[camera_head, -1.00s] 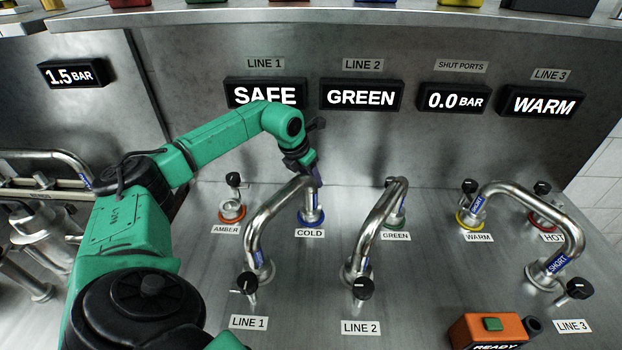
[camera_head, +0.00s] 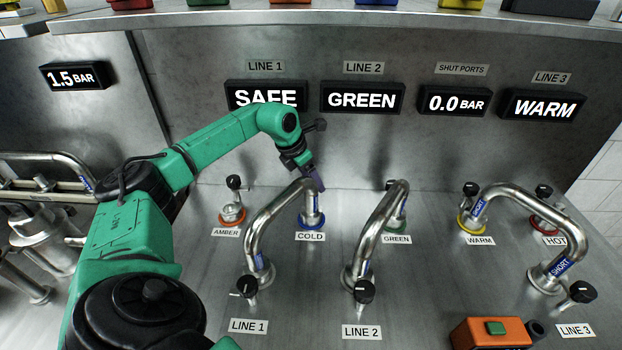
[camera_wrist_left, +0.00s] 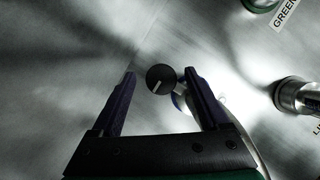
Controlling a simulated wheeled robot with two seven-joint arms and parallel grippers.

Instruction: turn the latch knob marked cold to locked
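The cold port has a blue ring (camera_head: 312,222) and a COLD label (camera_head: 310,237). A bent steel pipe (camera_head: 262,215) joins it to the LINE 1 port. In the head view my left gripper (camera_head: 317,180) is above and behind the cold port, and the cold knob is hidden there. In the left wrist view a round black knob (camera_wrist_left: 160,79) with a pale pointer line lies between the two fingertips of my open left gripper (camera_wrist_left: 161,75). Gaps show on both sides of the knob; I cannot tell their depth. My right gripper is not in view.
The amber port (camera_head: 232,213) stands left of cold, the GREEN pipe (camera_head: 380,225) to its right. Black knobs at LINE 1 (camera_head: 246,286) and LINE 2 (camera_head: 364,291) stand nearer. Line 1's display (camera_head: 266,95) reads SAFE. An orange box (camera_head: 490,332) sits front right.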

